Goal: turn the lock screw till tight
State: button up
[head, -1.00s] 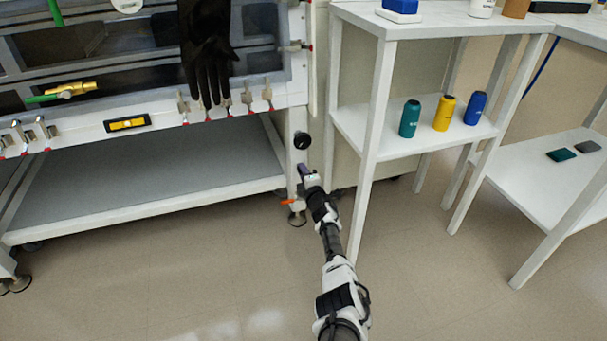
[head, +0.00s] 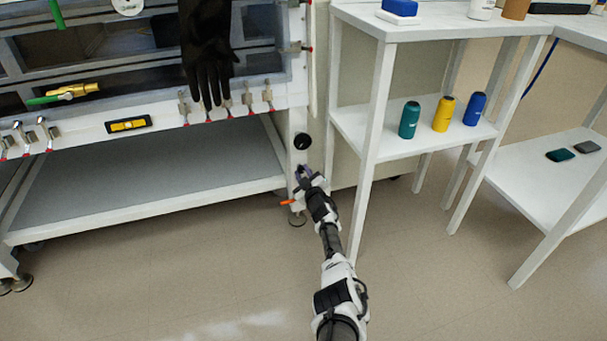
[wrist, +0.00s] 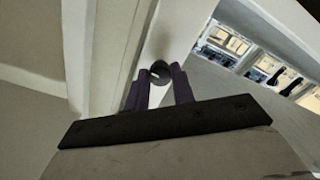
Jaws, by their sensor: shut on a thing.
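In the wrist view the two dark purple fingers of my gripper (wrist: 161,82) reach to either side of a round dark screw head (wrist: 160,70), the lock screw, with a small light mark on it. They are shut on it. In the head view my gripper (head: 302,172) is at the white corner post of the glovebox frame and hides what it grips. A round black knob (head: 302,141) shows on the post just above it. I cannot tell how tight the screw is.
An orange lever-like part (head: 288,202) is just left of my gripper. The glovebox's lower shelf (head: 150,180) is to the left. A white shelf unit (head: 350,122) with several bottles stands close on the right. The floor in front is clear.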

jog(key=m, duration=0.4)
jog(key=shift+m, duration=0.3)
jog(key=m, duration=0.3)
jog(key=shift+m, duration=0.4)
jog(key=m, duration=0.4)
jog(key=shift+a+p, duration=0.1)
jog(key=shift+p, duration=0.2)
jog(key=shift+m, duration=1.8)
jog(key=o, duration=1)
